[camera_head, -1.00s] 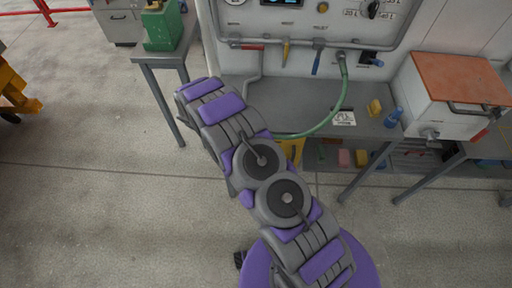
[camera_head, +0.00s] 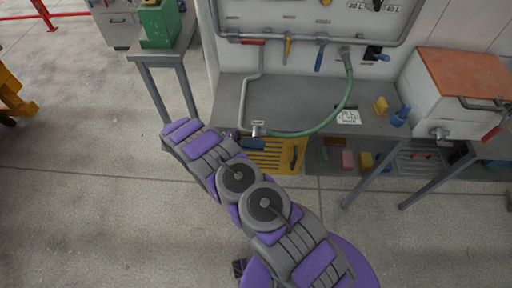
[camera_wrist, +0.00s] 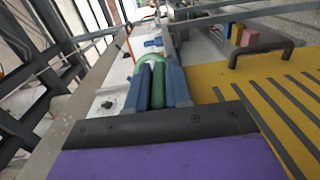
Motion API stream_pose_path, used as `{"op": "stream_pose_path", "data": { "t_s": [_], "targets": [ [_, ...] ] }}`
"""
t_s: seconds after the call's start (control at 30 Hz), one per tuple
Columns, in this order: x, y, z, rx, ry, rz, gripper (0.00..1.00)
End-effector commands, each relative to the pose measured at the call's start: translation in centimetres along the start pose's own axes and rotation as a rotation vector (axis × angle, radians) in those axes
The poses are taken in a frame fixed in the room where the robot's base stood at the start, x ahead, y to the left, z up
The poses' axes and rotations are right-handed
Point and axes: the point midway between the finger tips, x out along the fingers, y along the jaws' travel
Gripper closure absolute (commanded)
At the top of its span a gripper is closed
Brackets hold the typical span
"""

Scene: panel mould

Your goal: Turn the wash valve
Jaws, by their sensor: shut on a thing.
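A wall panel has several valve handles on its pipework: red (camera_head: 252,42), yellow (camera_head: 288,47), blue (camera_head: 320,56) and dark blue (camera_head: 376,53). I cannot tell which is the wash valve. A green hose (camera_head: 348,88) hangs from a panel fitting and curves to the bench's front edge, beside a small silver fitting (camera_head: 257,130) with a label. In the wrist view, my gripper (camera_wrist: 158,84) has blue fingers closed on a green piece that appears to be the hose end. The head view mostly hides the gripper behind my arm.
A white box with an orange top (camera_head: 462,72) stands right. A green machine (camera_head: 160,24) stands left. Open floor lies in front.

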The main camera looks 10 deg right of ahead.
Motion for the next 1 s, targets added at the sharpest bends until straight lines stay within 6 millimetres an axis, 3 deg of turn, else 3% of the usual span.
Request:
{"op": "stream_pose_path", "data": {
  "t_s": [0.53,0.57,0.7,0.77,1.0],
  "targets": [
    [-0.09,-0.36,0.05,-0.004,0.003,0.014,1.00],
    [-0.09,-0.36,0.06,-0.004,0.003,0.014,0.78],
    [-0.05,-0.24,0.09,-0.003,0.002,0.016,0.64],
    [-0.03,-0.17,0.12,-0.002,0.002,0.016,0.60],
    [0.14,-0.03,0.10,0.000,0.001,0.016,0.60]
  ]
}}
